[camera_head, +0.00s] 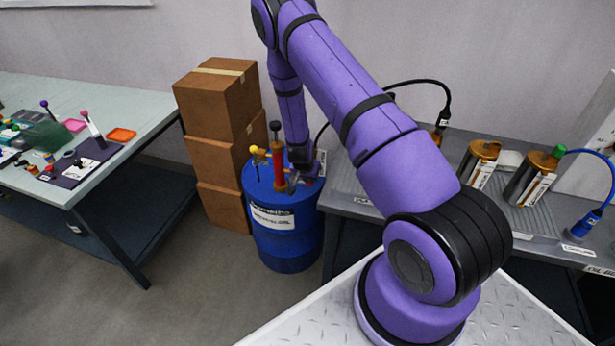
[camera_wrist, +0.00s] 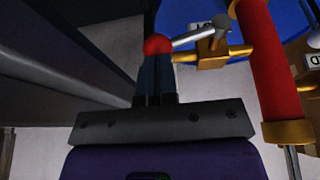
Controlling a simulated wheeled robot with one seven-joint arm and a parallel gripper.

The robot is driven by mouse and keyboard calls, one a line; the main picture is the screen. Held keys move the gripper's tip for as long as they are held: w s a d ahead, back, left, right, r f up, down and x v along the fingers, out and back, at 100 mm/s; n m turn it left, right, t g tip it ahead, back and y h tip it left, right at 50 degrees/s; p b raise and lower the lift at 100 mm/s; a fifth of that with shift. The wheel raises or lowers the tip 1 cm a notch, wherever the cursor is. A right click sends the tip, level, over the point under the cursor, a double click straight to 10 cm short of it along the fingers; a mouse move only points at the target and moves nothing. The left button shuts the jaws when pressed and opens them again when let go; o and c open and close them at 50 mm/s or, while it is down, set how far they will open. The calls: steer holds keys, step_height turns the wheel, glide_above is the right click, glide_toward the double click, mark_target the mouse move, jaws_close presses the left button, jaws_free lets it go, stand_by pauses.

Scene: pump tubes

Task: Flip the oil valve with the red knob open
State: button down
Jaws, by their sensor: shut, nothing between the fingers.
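The red knob (camera_wrist: 158,44) shows in the wrist view at the end of a grey lever (camera_wrist: 198,37). The lever runs right to a brass valve (camera_wrist: 211,52) beside the red pump tube (camera_wrist: 268,65). My gripper (camera_wrist: 156,60) is shut and empty, its fingertips right at the knob; I cannot tell whether they touch. In the head view, the red pump (camera_head: 280,168) stands upright on a blue barrel (camera_head: 257,215), and my wrist (camera_head: 303,168) is at its right side. The red knob cannot be made out there.
A yellow knob (camera_head: 254,150) sits on the pump's left side. Brown boxes (camera_head: 222,100) are stacked behind the barrel. A grey bench (camera_head: 350,203) with metal canisters (camera_head: 479,165) stands close to the right. A table (camera_head: 60,190) with small items is at left; the floor between is clear.

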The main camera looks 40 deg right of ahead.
steer(key=shift+s+d+f, duration=0.2)
steer(key=shift+s+f, duration=0.1)
steer(key=shift+f, duration=0.25)
steer(key=shift+s+d+f, duration=0.2)
steer(key=shift+s+f, duration=0.05)
steer(key=shift+f, duration=0.3)
steer(key=shift+r, duration=0.15)
steer(key=shift+r, duration=0.7)
steer(key=s+d+v, duration=0.2)
steer(key=v, duration=1.1)
steer(key=shift+s+r, duration=0.2)
steer(key=shift+r, duration=0.1)
steer(key=shift+d+r, duration=0.1)
